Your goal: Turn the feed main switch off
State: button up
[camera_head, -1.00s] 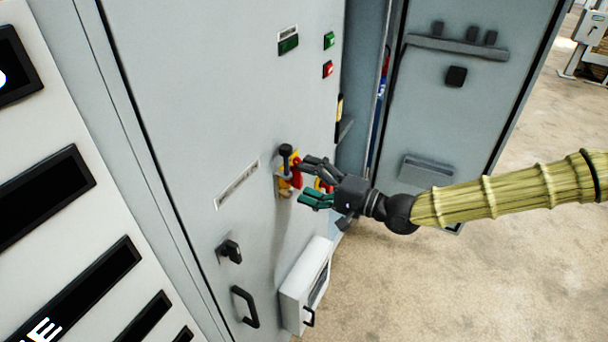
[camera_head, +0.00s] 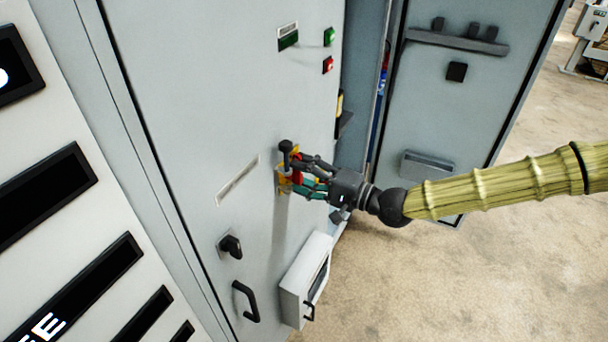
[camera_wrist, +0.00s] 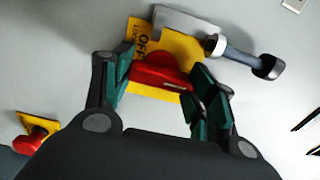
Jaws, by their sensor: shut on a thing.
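The feed main switch has a red rotary handle (camera_wrist: 160,70) on a yellow plate (camera_wrist: 186,46) on the grey cabinet door. In the wrist view the plate shows the word OFF beside the handle. My gripper (camera_wrist: 162,84) has its green-padded fingers on both sides of the red handle and is shut on it. In the head view my gripper (camera_head: 300,178) reaches the switch from the right and partly hides the red handle (camera_head: 296,174). A grey bar with a dark round knob (camera_wrist: 265,66) sticks out beside the plate; its dark knob also shows in the head view (camera_head: 286,146).
Another red knob on yellow (camera_wrist: 28,138) sits at lower left in the wrist view. A black latch (camera_head: 230,246), a black handle (camera_head: 245,302) and a white box (camera_head: 305,280) are lower on the cabinet. An open door (camera_head: 470,110) stands behind my arm.

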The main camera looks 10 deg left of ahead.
jog(key=shift+f+n+b, duration=0.15)
jog(key=shift+n+b, duration=0.15)
jog(key=shift+b, duration=0.05)
jog(key=n+b, duration=0.3)
jog(key=b, duration=0.1)
jog(key=shift+f+n, duration=0.15)
jog(key=shift+n, duration=0.15)
jog(key=n+b, duration=0.8)
jog(key=n, duration=0.2)
jog(key=shift+b, duration=0.4)
jog(key=shift+r+n+b, duration=0.2)
jog(key=shift+n+b, duration=1.2)
jog(key=shift+n, duration=0.4)
jog(key=o, duration=1)
jog(key=shift+r, duration=0.1)
